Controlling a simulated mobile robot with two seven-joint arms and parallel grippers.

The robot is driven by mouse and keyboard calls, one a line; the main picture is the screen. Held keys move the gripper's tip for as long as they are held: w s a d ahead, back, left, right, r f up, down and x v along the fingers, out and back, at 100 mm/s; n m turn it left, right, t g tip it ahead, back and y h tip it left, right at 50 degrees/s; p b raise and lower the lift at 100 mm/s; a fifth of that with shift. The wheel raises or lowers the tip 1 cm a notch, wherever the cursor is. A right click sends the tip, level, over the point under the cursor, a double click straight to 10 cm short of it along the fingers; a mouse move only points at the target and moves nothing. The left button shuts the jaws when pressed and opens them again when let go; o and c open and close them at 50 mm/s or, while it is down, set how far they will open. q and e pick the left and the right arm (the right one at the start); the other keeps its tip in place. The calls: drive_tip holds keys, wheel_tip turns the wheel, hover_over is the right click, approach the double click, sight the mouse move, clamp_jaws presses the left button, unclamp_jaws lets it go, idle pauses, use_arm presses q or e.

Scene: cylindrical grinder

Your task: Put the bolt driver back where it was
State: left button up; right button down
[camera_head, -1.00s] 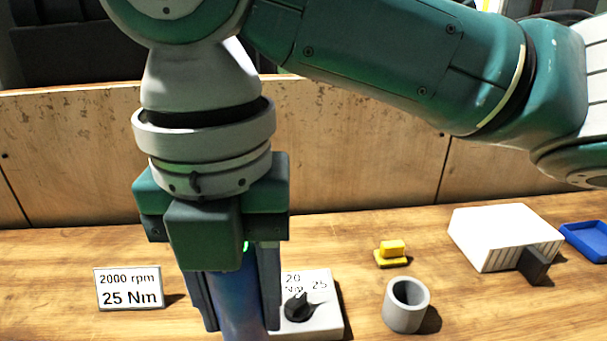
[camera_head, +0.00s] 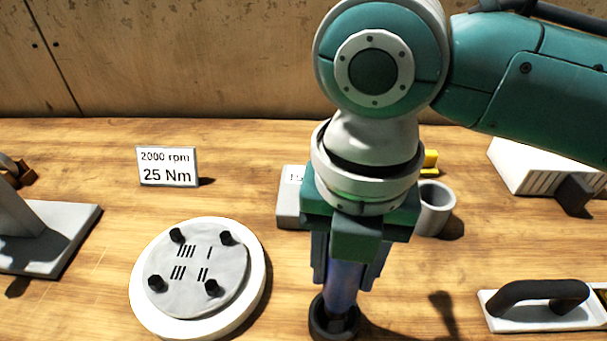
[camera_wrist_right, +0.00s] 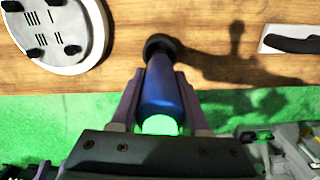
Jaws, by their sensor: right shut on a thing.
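The bolt driver (camera_head: 343,285) is a blue, upright cylinder. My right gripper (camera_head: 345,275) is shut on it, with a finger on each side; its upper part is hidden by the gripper. In the right wrist view the blue body (camera_wrist_right: 162,90) lies between the fingers, with a glowing green end near the palm. A dark round ring (camera_head: 320,322) surrounds the driver's lower end, close to the tabletop. I cannot tell whether the ring is a stand on the table or whether the driver rests in it. My left gripper is not in view.
A round white plate (camera_head: 258,285) with several black knobs lies left of the driver. Behind stand a sign (camera_head: 168,166), a partly hidden dial box (camera_head: 290,205) and a grey cup (camera_head: 438,210). A black-handled tool (camera_head: 535,318) lies right. Bare wood lies between.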

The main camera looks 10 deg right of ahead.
sight(339, 290)
drive_tip(key=shift+f+b, duration=0.35)
drive_tip(key=shift+f, duration=2.1)
drive_tip(key=shift+f, duration=0.2)
drive_tip(key=shift+c, duration=1.9)
unclamp_jaws()
drive_tip(key=shift+r, duration=0.3)
wheel_tip(339, 290, up, 12)
drive_tip(key=shift+f+p, duration=0.1)
drive_tip(key=shift+p, duration=0.75)
